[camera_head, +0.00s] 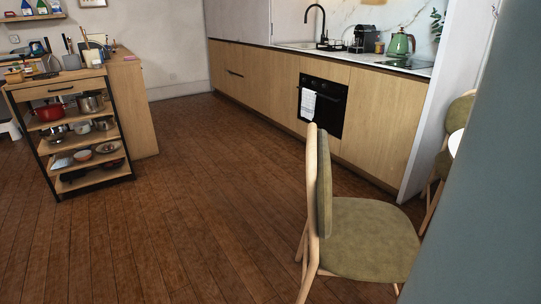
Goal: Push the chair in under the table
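A chair (362,238) with an olive-green seat and a pale wooden frame stands at the lower right. Its backrest is on the left and its seat points right. A small piece of a white table (456,142) shows at the right edge, beyond the chair. Most of the table is hidden behind a large blue-grey surface. The chair's seat looks clear of the visible table edge, but the hidden part leaves the gap unclear. Neither of my grippers shows in the head view.
A second green chair (459,113) stands by the table at the right. A blue-grey surface (488,200) fills the right edge. Kitchen counters with an oven (322,106) line the back. A shelf cart (68,135) stands left. The wooden floor (185,220) between is clear.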

